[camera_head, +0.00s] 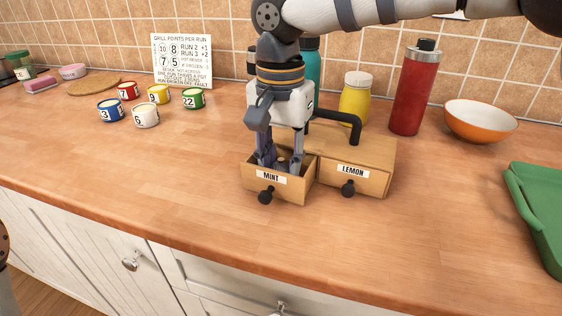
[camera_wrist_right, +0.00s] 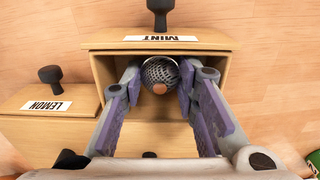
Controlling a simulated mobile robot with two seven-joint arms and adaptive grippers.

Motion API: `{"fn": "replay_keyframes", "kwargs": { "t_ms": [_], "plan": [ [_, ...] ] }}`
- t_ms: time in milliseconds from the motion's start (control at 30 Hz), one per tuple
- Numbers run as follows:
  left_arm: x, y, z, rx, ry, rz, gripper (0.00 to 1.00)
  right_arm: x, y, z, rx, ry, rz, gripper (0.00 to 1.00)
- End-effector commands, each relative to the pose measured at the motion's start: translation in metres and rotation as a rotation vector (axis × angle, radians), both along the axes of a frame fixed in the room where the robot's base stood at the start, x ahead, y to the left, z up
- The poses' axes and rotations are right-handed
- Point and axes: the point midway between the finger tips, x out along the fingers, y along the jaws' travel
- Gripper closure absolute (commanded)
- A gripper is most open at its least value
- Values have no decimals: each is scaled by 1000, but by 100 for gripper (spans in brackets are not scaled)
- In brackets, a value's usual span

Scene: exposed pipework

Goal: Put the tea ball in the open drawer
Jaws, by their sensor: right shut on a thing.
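The tea ball (camera_wrist_right: 158,72) is a dark mesh ball with a copper-coloured spot. In the right wrist view it sits between the fingertips of my right gripper (camera_wrist_right: 160,80), which is shut on it. The MINT drawer (camera_head: 291,188) is pulled open, and the fingers reach down inside its walls in the head view (camera_head: 280,164). I cannot tell whether the ball touches the drawer floor. The LEMON drawer (camera_head: 366,184) beside it is shut. My left gripper is not in view.
The wooden drawer box (camera_head: 375,150) has a dark bent handle (camera_head: 340,118). A yellow jar (camera_head: 355,100), red bottle (camera_head: 412,90) and orange bowl (camera_head: 480,122) stand behind and right. Several numbered cups (camera_head: 146,116) stand left. The front counter is clear.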

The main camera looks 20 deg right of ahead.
Motion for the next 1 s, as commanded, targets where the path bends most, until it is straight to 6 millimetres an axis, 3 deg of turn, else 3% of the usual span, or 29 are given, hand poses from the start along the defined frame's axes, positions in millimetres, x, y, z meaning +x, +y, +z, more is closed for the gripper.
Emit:
{"fn": "replay_keyframes", "kwargs": {
  "t_ms": [133, 167, 233, 567, 667, 1000],
  "plan": [
    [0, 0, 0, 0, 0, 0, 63, 0, 0, -3, 0, 1, 0, 91],
    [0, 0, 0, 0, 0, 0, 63, 0, 0, -4, 0, 0, -1, 70],
    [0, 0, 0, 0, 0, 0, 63, 0, 0, -3, 0, 0, -1, 54],
    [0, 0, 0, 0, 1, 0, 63, 0, 0, -1, 0, 0, -1, 52],
    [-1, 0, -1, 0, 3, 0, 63, 1, 0, 14, 2, -3, -2, 52],
    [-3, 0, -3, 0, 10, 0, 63, 1, 1, 101, 2, -1, -2, 52]
  ]
}}
